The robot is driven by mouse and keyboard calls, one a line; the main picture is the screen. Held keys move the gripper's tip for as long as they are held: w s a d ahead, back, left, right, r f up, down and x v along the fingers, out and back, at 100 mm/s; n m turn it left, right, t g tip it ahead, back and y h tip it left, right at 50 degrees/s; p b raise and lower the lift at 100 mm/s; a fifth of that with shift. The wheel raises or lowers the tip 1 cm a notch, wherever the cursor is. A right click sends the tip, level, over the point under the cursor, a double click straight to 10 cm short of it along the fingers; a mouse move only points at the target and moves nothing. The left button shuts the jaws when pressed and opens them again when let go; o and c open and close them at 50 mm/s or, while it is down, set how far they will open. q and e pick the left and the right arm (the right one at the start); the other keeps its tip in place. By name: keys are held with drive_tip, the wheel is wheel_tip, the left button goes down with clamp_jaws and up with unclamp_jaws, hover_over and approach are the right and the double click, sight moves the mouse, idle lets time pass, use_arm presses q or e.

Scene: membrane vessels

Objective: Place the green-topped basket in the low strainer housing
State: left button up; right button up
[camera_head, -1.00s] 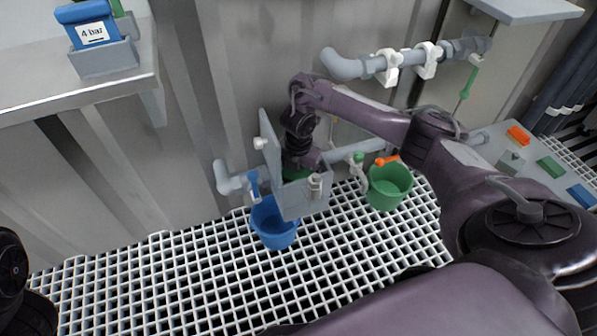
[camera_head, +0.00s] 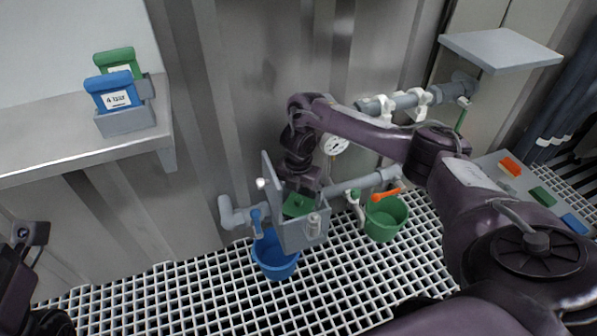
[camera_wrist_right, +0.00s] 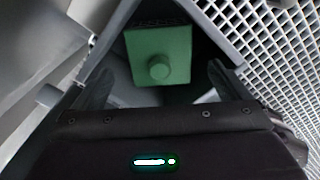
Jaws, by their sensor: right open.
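The low strainer housing (camera_head: 303,234) is a grey open-topped box on the pipe by the wall, with its lid standing up at the left. The green-topped basket (camera_head: 296,206) is inside it, its green top showing near the rim. In the right wrist view the green top (camera_wrist_right: 158,56) is a square block with a round knob. My right gripper (camera_wrist_right: 162,85) is open just above the housing, one finger to each side of the green top and apart from it. How deep the basket sits is hidden. Dark parts of my left arm show at the left edge; its jaws are unclear.
A shelf (camera_head: 60,140) at left holds blue and green labelled blocks. Pipes run along the wall; the grating is clear in front.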

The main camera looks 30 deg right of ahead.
wheel_tip(320, 180, up, 5)
drive_tip(key=p, duration=0.3)
idle(0.5)
